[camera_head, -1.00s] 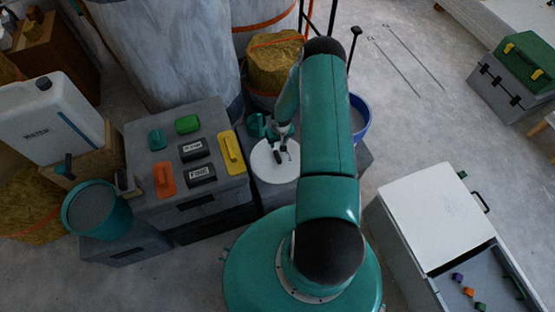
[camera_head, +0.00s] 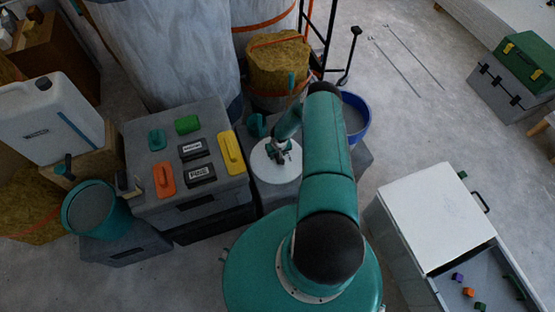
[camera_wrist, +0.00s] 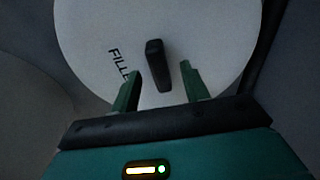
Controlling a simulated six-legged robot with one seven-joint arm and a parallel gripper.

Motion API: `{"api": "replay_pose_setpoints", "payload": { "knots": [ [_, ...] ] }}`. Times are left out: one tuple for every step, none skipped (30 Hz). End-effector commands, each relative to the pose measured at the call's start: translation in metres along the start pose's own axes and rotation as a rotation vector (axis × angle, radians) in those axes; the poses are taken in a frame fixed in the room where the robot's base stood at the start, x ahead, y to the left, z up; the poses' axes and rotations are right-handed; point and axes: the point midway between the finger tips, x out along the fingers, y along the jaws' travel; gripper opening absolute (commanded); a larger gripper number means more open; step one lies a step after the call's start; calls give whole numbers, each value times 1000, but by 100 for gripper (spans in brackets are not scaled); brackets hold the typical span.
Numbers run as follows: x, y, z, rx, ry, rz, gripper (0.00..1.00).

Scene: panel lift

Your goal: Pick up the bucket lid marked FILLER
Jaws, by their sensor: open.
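The bucket lid marked FILLER (camera_head: 262,170) is a white disc on the grey surface right of the tool case in the head view. In the wrist view the lid (camera_wrist: 210,35) fills the upper middle, with its lettering at the left, partly hidden by a finger. Its black upright handle (camera_wrist: 156,66) stands near the middle of the lid. My gripper (camera_wrist: 158,82) is open, with a green finger on each side of the handle's near end. Gaps show between fingers and handle. In the head view my gripper (camera_head: 280,152) is over the lid and hides part of it.
Left of the lid, a grey case (camera_head: 140,190) carries several coloured floats and black blocks. A teal bucket (camera_head: 96,210) stands at far left. A blue bucket (camera_head: 362,118) is behind my arm. A white-topped drawer cabinet (camera_head: 430,215) stands at right. Open floor lies behind it.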

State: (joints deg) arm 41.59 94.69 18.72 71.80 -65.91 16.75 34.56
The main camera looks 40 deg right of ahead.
Motion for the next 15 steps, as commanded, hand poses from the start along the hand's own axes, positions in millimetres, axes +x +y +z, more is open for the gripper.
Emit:
{"api": "replay_pose_setpoints", "payload": {
  "knots": [
    [7, 0, 0, 2, 0, -1, 45],
    [9, 0, 0, 1, 1, -1, 45],
    [12, 0, 0, 0, 1, -1, 45],
    [14, 0, 0, 0, 1, -1, 45],
    [15, 0, 0, 0, 1, 0, 45],
    [16, 0, -1, 0, 1, 0, 45],
    [16, 0, -1, 0, 1, 0, 45],
    [16, 0, -1, -1, 1, 0, 45],
    [16, 0, -1, -1, 1, 1, 45],
    [16, 0, -1, -1, 1, 1, 45],
    [16, 0, -1, -1, 1, 1, 45],
    [16, 0, -1, -1, 1, 0, 45],
    [16, 0, -1, -1, 1, 0, 44],
    [16, 0, -1, -1, 1, 0, 38],
    [16, 0, -1, -1, 1, 0, 30]
  ]
}}
